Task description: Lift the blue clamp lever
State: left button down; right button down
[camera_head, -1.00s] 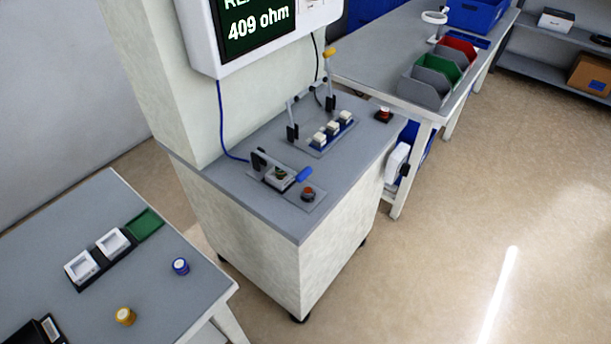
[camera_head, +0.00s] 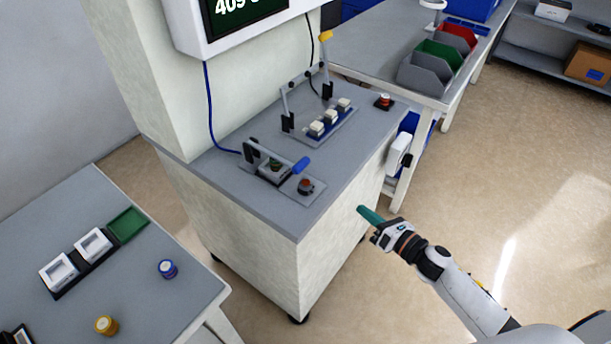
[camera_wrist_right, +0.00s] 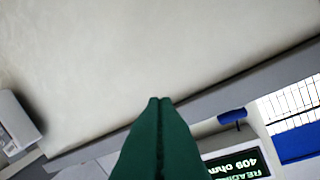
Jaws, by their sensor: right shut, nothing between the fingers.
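The blue clamp lever (camera_head: 301,164) is a grey arm with a blue grip, lying low over a small fixture (camera_head: 275,170) on the grey bench top. The blue grip also shows in the right wrist view (camera_wrist_right: 232,115), beyond the bench edge. My right gripper (camera_head: 362,209) has green fingers and is in front of the bench's pale side, below the top and apart from the lever. In the right wrist view its fingers (camera_wrist_right: 160,102) are pressed together with nothing between them. My left gripper is not in view.
A red button (camera_head: 306,185) sits beside the lever. A second clamp with a yellow grip (camera_head: 325,36) stands raised behind several white blocks. A screen (camera_head: 250,12) hangs above. A side table (camera_head: 170,215) is at the left. Open floor lies at the right.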

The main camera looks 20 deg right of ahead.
aim_at(316, 183)
jog(key=a+r+n+y, duration=0.4)
jog(key=r+n, duration=0.4)
jog(key=n, duration=0.1)
jog(key=shift+w+a+g+b, duration=0.25)
jog(key=shift+a+g+b, duration=0.05)
jog(key=shift+g, duration=0.1)
jog(key=p+x, duration=0.1)
jog(key=x, duration=0.7)
jog(key=shift+w+a+r+p, duration=0.15)
jog(key=shift+w+a+p, duration=0.05)
jog(key=shift+p, duration=0.2)
jog(key=shift+w+a, duration=0.45)
jog(key=shift+w, duration=0.1)
